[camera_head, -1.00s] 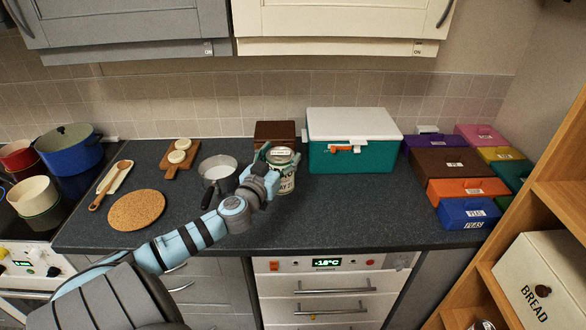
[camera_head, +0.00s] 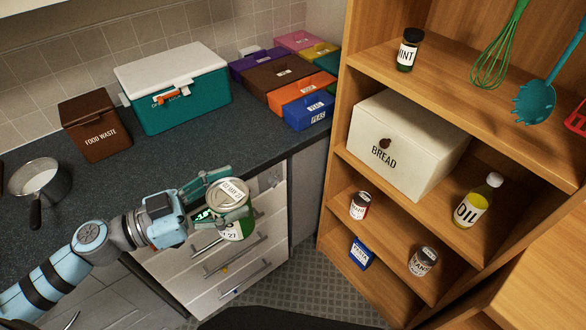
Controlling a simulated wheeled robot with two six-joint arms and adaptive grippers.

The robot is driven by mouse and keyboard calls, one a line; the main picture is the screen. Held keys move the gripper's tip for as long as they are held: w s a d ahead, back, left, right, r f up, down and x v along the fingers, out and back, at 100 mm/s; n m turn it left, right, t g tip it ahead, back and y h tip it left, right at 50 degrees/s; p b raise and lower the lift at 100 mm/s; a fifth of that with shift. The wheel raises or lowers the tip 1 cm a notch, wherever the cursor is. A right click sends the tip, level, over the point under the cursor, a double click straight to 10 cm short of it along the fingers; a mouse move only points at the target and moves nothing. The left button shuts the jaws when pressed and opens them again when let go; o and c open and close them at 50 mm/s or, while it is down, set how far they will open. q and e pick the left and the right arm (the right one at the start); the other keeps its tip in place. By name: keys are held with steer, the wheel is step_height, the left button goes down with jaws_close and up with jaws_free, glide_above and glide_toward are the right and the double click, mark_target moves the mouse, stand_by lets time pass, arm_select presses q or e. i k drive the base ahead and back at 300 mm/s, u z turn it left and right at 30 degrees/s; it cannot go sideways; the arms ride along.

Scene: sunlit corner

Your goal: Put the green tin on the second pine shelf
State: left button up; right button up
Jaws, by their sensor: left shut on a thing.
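The green tin (camera_head: 237,228), with a pale lid and a date label, is held in my left gripper (camera_head: 226,196) in the head view. The fingers are closed around its sides. The tin is off the counter, in front of the drawers, and a little tilted in the picture. The pine shelf unit (camera_head: 341,120) stands to the right, apart from the tin. One of its boards holds the cream bread box (camera_head: 395,155) and an oil bottle (camera_head: 472,207). The board below (camera_head: 390,249) holds a small red-labelled tin (camera_head: 360,205) and another tin (camera_head: 423,261). My right gripper is out of view.
A mint jar (camera_head: 407,55) stands on a higher board, near a hanging whisk (camera_head: 494,60). The counter holds a teal cooler (camera_head: 185,108), a food waste box (camera_head: 98,140) and several coloured boxes. Open floor (camera_head: 300,268) lies before the shelves.

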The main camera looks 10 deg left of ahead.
mark_target(386, 238)
steer(key=z, duration=0.05)
steer(key=k, duration=0.45)
steer(key=z, duration=1.35)
steer(key=i, duration=0.5)
